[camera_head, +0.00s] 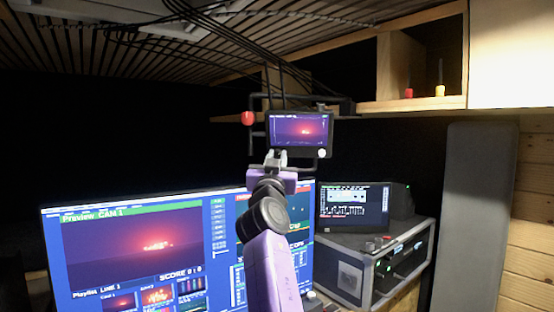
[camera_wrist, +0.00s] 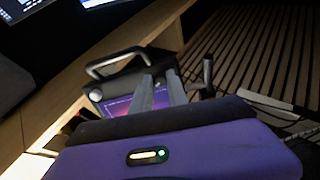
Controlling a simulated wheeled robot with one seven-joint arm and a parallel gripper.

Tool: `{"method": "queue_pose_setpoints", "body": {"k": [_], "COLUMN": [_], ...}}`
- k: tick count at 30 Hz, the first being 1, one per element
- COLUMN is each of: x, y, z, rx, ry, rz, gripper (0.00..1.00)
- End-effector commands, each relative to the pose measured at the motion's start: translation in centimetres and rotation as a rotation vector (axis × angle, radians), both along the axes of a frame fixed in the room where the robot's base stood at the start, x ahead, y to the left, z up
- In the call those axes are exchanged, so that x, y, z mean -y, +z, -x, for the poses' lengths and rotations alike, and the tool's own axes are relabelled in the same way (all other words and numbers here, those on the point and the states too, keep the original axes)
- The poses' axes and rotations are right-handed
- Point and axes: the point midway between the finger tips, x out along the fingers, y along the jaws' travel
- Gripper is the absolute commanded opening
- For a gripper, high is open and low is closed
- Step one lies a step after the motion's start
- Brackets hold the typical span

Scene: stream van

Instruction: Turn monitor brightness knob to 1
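A small black monitor (camera_head: 299,129) hangs on a mount beneath the ceiling, its screen showing a red and purple picture. A whitish round knob (camera_head: 322,153), apparently the brightness knob, sits at its lower right corner. In the wrist view the monitor's screen (camera_wrist: 118,105) is partly hidden behind my fingers, and the knob (camera_wrist: 96,95) shows at its left. My gripper (camera_head: 276,155) is in front of the monitor's lower left, left of the knob. In the wrist view its fingers (camera_wrist: 160,75) are slightly apart with nothing between them. The knob's setting cannot be read.
A large screen (camera_head: 135,245) stands below left, behind my arm. A rack case (camera_head: 350,270) with a second small screen (camera_head: 352,205) stands at right. A red ball-shaped part (camera_head: 247,118) is on the mount left of the monitor. Cables (camera_head: 215,40) hang from the slatted ceiling.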

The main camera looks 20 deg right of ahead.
Motion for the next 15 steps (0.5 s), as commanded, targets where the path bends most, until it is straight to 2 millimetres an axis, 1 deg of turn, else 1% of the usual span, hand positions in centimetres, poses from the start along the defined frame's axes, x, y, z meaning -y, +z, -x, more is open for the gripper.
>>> {"method": "queue_pose_setpoints", "body": {"k": [8,15], "x": [0.0,0.07], "y": [-0.05,-0.11], "z": [0.01,0.02], "rx": [-0.004,-0.032], "ry": [-0.004,-0.036], "rz": [0.009,0.083], "gripper": [0.0,0.0]}}
